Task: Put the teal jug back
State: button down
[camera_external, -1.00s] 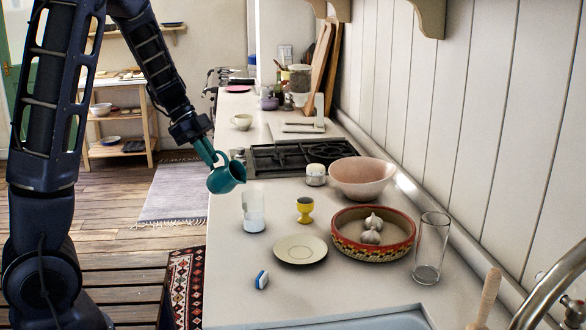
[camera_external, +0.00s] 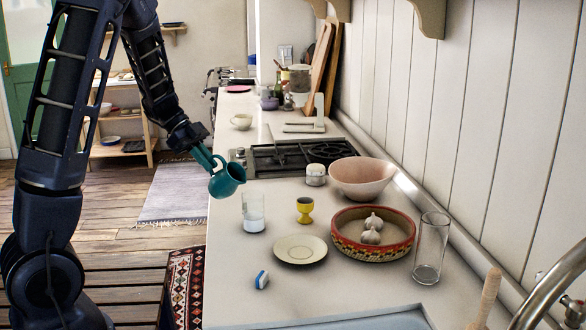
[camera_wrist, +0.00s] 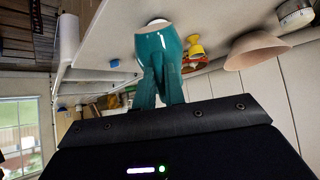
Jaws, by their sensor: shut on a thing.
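The teal jug (camera_external: 227,179) is tilted, with its mouth toward the lower right, at the left edge of the counter in the external view. My gripper (camera_external: 212,160) is shut on it from the upper left and holds it in the air. In the wrist view the jug (camera_wrist: 160,45) fills the space in front of my gripper (camera_wrist: 158,88), hiding part of the counter. A glass with white contents (camera_external: 253,216) stands on the counter just below and right of the jug.
Close by stand a yellow egg cup (camera_external: 305,212), a cream saucer (camera_external: 300,250), a patterned dish with garlic (camera_external: 350,245), a pink bowl (camera_external: 362,178), a white lidded jar (camera_external: 315,175) and a clear glass (camera_external: 430,262). The gas hob (camera_external: 285,157) lies behind. The front left counter is mostly clear.

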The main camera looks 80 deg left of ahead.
jog(key=s+a+f+t+h+b, duration=0.2)
jog(key=f+t, duration=0.4)
jog(key=f, duration=0.4)
jog(key=shift+s+a+h, duration=0.6)
jog(key=shift+s+h, duration=0.7)
jog(key=shift+s, duration=0.05)
jog(key=shift+a, duration=0.1)
dwell(0.4)
